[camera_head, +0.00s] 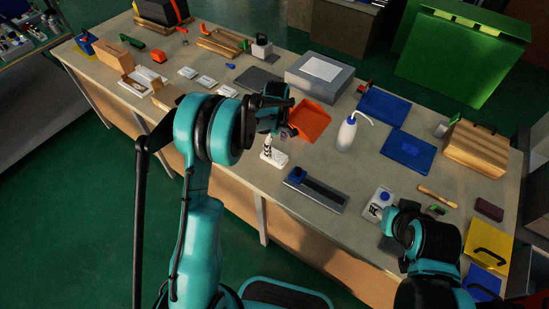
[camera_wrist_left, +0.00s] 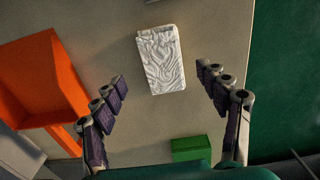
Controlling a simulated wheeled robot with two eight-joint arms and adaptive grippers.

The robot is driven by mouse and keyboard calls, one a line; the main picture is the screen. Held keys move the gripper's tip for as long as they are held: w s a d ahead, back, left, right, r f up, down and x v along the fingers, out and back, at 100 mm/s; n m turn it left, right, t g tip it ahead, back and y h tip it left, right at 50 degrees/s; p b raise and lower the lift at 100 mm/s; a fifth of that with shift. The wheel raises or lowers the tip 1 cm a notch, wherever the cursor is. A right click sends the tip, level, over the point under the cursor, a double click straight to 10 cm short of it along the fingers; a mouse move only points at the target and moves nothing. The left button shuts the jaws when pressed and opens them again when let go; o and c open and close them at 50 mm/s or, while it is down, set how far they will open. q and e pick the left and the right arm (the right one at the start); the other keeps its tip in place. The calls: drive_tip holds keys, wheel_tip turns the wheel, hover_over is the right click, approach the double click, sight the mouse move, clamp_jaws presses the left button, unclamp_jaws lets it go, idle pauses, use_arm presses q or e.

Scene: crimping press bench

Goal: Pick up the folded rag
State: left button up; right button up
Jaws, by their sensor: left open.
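The folded rag (camera_wrist_left: 160,55) is a white rectangle with wavy grey markings, lying flat on the bench in the left wrist view. In the head view a white patch that appears to be this rag (camera_head: 279,158) shows just below my left gripper, partly covered by it. My left gripper (camera_head: 277,138) is open and empty above the bench. In the left wrist view its fingers (camera_wrist_left: 161,80) are spread wide, with the rag ahead between the fingertips and apart from both. My right gripper (camera_head: 385,214) is low over the bench's front right; its fingers are too small to read.
An orange tray (camera_head: 311,121) lies beside the rag, and a green block (camera_wrist_left: 191,148) is near my left fingers. A white squeeze bottle (camera_head: 346,134) and a grey plate with a dark strip (camera_head: 318,191) stand to the right. The bench edge is close on the near side.

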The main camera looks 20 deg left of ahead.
sight(275, 155)
use_arm(q)
drive_tip(key=f, duration=0.1)
drive_tip(key=f+b, duration=0.1)
drive_tip(key=f, duration=0.1)
drive_tip(key=f+b, duration=0.1)
drive_tip(key=f, duration=0.1)
drive_tip(key=shift+s+a+f, duration=0.1)
drive_tip(key=shift+a+f, duration=0.05)
drive_tip(key=shift+a, duration=0.15)
drive_tip(key=c, duration=1.1)
